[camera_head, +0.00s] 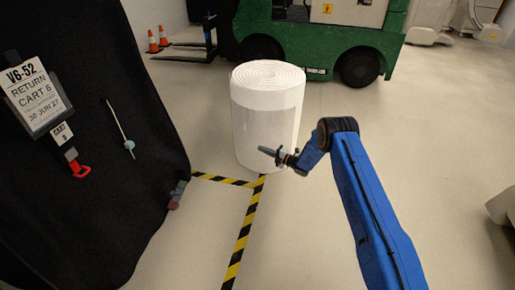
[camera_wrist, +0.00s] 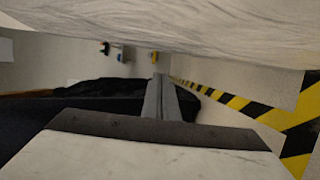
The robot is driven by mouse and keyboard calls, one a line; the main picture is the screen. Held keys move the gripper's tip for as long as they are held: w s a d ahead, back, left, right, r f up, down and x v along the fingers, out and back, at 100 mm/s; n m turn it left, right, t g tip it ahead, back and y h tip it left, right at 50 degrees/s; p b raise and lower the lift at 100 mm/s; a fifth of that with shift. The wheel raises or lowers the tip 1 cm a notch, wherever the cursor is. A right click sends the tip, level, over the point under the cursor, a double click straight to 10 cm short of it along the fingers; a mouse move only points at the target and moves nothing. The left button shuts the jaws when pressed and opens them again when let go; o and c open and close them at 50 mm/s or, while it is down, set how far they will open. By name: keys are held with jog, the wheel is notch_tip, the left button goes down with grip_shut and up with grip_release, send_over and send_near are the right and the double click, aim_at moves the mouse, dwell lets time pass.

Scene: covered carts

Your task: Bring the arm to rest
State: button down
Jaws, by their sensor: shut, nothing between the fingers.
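My gripper (camera_head: 268,152) is at the end of my blue arm and points left. In the head view it shows in front of a large white roll (camera_head: 262,125) standing upright on the floor. Its fingers are together with nothing between them. The wrist view shows the shut grey fingers (camera_wrist: 158,98) at the middle. A pale wrinkled surface, which looks like the roll (camera_wrist: 180,25), fills the top of that view close by. I cannot tell whether the gripper touches the roll.
Yellow-black tape (camera_head: 240,240) marks the floor. A green forklift (camera_head: 315,40) and orange cones (camera_head: 163,36) are behind. The floor right of the arm is mostly clear.

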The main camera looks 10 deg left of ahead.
jog(key=w+d+r+m+t+h, duration=0.2)
jog(key=w+d+r+m+h, duration=0.15)
jog(key=d+r, duration=0.7)
jog(key=w+d+r+m+t+h, duration=0.25)
jog(key=d+r+m, duration=0.2)
jog(key=r, duration=1.05)
jog(key=s+d+r+m+h, duration=0.4)
jog(key=s+d+r, duration=0.3)
jog(key=d+r, duration=0.25)
jog(key=s+d+r+m+h, duration=0.45)
jog(key=s+d+r, duration=0.3)
jog(key=r, duration=0.35)
jog(key=s+d+r+m+g+h, duration=0.1)
jog(key=s+d+r+m, duration=0.25)
jog(key=s, duration=0.45)
jog(key=s+d+r+m+g+h, duration=0.15)
jog(key=s+d, duration=0.25)
jog(key=s, duration=0.4)
jog(key=s+d+r+m, duration=0.3)
jog(key=s, duration=0.6)
jog(key=s+f+m+g, duration=0.2)
jog(key=s+f+m, duration=0.1)
jog(key=s, duration=1.4)
jog(key=s+d+f+m+g, duration=0.1)
jog(key=s+f+m+g, duration=0.1)
jog(key=s, duration=1.4)
jog(key=shift+s+d+f+m, duration=0.35)
jog(key=shift+f+m, duration=0.3)
jog(key=shift+m, duration=0.3)
jog(key=shift+a, duration=0.2)
